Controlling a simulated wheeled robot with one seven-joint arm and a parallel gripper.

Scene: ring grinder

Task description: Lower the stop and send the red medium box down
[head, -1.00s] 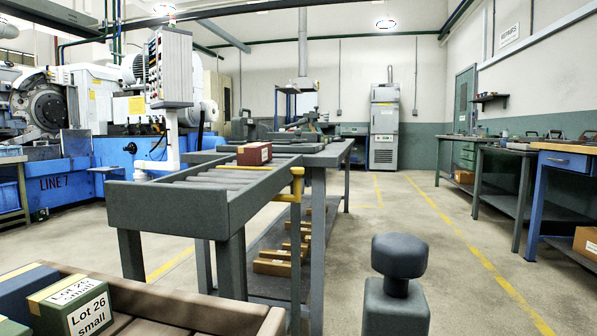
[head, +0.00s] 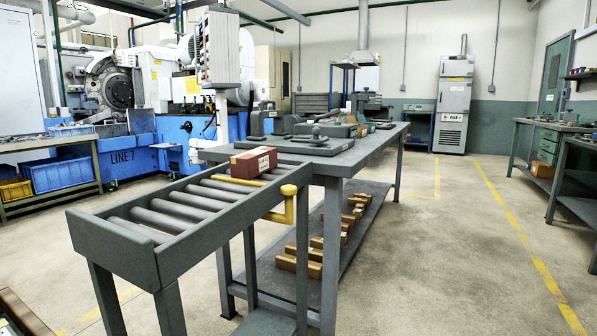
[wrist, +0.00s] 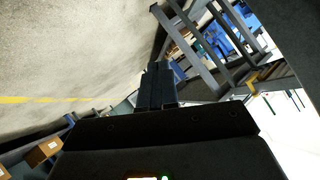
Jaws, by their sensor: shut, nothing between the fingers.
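The red box (head: 254,162) sits at the far end of a sloping roller conveyor (head: 196,249), where it meets the workbench. A yellow stop bar (head: 236,181) crosses the rollers just on the near side of the box. Its yellow handle (head: 287,206) is cranked out on the conveyor's right side, with a knob at the top. My gripper (wrist: 157,72) shows only in the wrist view, as dark fingers shut together and empty. It is apart from the stop and box. A small yellow piece in the wrist view may be the handle, but I cannot tell.
The workbench (head: 350,150) carries grey tools, with several small tan blocks (head: 300,263) on its lower shelf. A blue machine (head: 130,155) stands at the back left. The floor right of the conveyor is clear. A tray edge (head: 12,318) shows at lower left.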

